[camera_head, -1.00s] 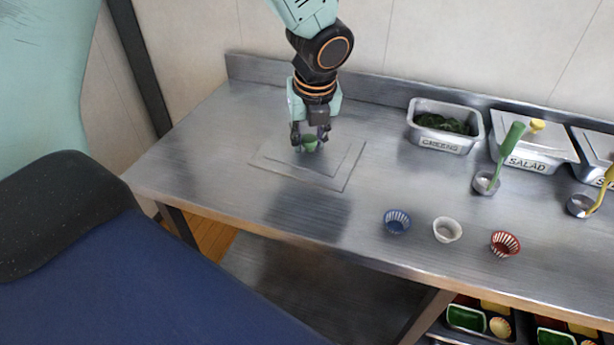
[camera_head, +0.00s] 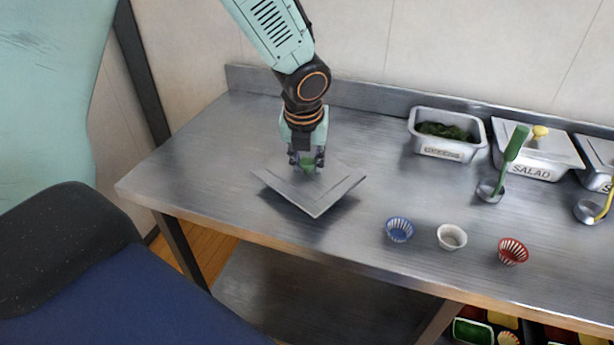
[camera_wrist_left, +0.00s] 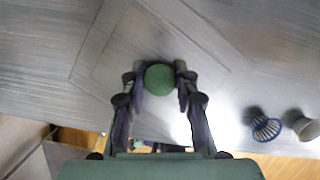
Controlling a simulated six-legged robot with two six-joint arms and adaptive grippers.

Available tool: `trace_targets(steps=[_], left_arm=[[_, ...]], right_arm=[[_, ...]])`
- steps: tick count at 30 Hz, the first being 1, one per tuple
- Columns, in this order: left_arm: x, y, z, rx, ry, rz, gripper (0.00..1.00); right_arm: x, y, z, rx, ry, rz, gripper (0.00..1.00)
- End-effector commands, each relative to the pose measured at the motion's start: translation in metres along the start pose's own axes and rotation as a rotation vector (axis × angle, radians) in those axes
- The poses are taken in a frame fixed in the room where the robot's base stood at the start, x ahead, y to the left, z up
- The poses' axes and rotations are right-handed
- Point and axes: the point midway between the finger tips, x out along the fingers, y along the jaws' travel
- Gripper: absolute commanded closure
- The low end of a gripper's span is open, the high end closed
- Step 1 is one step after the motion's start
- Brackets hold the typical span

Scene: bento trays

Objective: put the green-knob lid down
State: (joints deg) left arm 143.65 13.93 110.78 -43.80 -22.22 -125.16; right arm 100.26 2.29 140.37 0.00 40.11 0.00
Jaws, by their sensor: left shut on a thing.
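The flat grey metal lid (camera_head: 318,203) has a green knob (camera_head: 308,168). It is at the left part of the steel table, one corner pointing toward the front. My left gripper (camera_head: 306,163) points down and is shut on the knob. In the left wrist view the round green knob (camera_wrist_left: 159,77) sits between the fingertips, and the lid (camera_wrist_left: 125,62) spreads around it. A shadow lies close beside the lid. I cannot tell whether the lid touches the table or hangs just above it. My right gripper is not in view.
An open greens container (camera_head: 445,152) and a lidded salad container (camera_head: 537,172) stand at the back right. A green-handled ladle (camera_head: 513,146) stands before them. Blue (camera_head: 399,229), white (camera_head: 452,236) and red (camera_head: 512,251) cups stand near the front edge. Table left of the lid is clear.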

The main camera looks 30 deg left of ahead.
Motion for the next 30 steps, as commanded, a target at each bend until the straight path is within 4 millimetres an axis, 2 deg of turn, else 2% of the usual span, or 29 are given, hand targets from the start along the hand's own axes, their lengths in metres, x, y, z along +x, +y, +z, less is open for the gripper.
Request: trace_targets(steps=[1,5,17,18,25,30], left_arm=[[0.013,0.001,-0.005,0.002,0.004,0.002,1.00],[0.030,0.000,-0.009,0.001,0.002,0.001,1.00],[0.032,0.000,-0.009,0.000,0.001,0.001,1.00],[0.032,0.000,-0.009,-0.001,0.001,0.001,0.69],[0.032,0.000,-0.009,0.000,0.001,0.001,0.49],[0.032,0.000,-0.009,0.000,0.001,0.001,0.47]], right_arm=[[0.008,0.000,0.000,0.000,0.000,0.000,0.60],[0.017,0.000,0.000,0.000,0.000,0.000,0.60],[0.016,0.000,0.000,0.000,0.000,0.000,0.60],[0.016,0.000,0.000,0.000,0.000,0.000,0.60],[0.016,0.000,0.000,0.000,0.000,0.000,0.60],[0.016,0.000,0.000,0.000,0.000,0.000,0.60]])
